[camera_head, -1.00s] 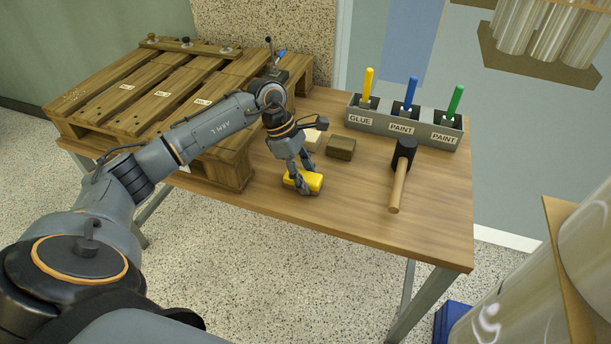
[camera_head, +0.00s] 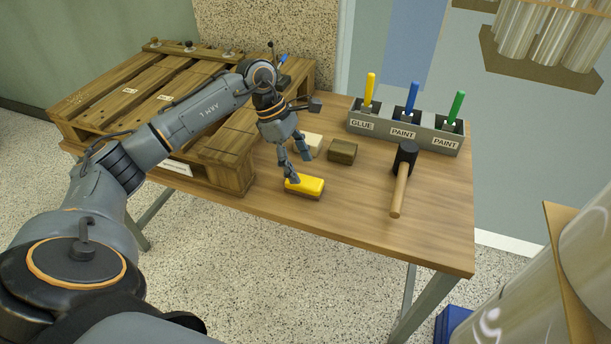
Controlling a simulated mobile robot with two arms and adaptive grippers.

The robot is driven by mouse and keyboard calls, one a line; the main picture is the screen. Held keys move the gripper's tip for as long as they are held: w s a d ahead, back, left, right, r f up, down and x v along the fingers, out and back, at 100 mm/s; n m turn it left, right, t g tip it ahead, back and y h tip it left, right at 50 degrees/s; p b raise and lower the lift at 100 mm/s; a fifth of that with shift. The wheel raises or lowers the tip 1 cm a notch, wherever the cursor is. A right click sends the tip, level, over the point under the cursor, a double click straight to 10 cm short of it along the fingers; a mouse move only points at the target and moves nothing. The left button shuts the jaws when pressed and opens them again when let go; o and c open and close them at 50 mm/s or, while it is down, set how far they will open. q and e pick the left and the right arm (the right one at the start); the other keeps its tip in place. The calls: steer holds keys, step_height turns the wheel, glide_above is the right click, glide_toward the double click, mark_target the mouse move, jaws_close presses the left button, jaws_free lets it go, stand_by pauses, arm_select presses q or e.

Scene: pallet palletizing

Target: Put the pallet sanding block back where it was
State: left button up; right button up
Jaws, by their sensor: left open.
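A yellow-topped block (camera_head: 305,186), which looks like the sanding block, lies flat on the wooden table near its front edge. My left gripper (camera_head: 302,167) is open and empty, its fingers just above and behind the block, pointing down. A pale block (camera_head: 312,143) lies behind the gripper, partly hidden by it. A dark brown block (camera_head: 342,151) lies to the right of the pale one. The wooden pallet (camera_head: 222,146) rests on the left part of the table, partly hidden by my left arm. My right gripper is not in view.
A mallet (camera_head: 400,182) lies right of the blocks. Behind it stands a grey holder (camera_head: 418,136) with glue and paint compartments holding yellow, blue and green handles. A small clamp-like tool (camera_head: 276,65) is at the pallet's back corner. The table's front right (camera_head: 435,215) is clear.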

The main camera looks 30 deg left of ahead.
arm_select(q)
steer(key=v, duration=0.5)
steer(key=shift+a+r, duration=0.3)
steer(key=shift+r, duration=0.35)
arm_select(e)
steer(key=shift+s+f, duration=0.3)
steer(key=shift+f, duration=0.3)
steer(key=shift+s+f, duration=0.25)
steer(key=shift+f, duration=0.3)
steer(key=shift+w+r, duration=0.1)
